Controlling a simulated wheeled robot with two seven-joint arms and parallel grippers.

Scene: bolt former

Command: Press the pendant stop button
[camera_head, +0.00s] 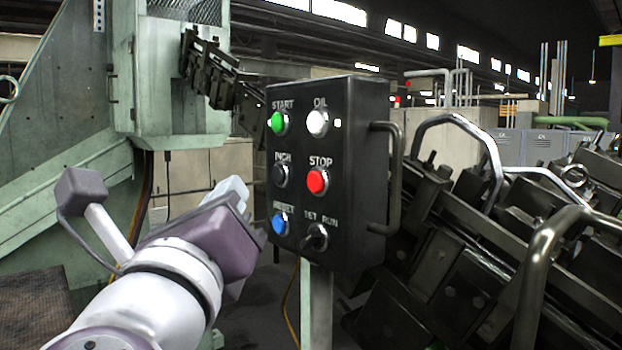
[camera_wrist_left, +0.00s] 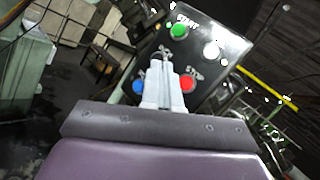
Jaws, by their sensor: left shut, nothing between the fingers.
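The black pendant box (camera_head: 345,130) stands on a grey post and carries labelled buttons. The red STOP button (camera_head: 317,181) is in its middle row on the right; it also shows in the left wrist view (camera_wrist_left: 187,83), just right of the fingers. My left gripper (camera_head: 232,190) is in front of the pendant's left side, left of the STOP button. In the left wrist view its pale fingers (camera_wrist_left: 165,70) are together and empty, overlapping the panel between the blue and red buttons. I cannot tell whether the tips touch the panel. My right gripper is in neither view.
A bent handle (camera_head: 393,190) projects on the pendant's right. Dark machinery (camera_head: 470,250) crowds the right side.

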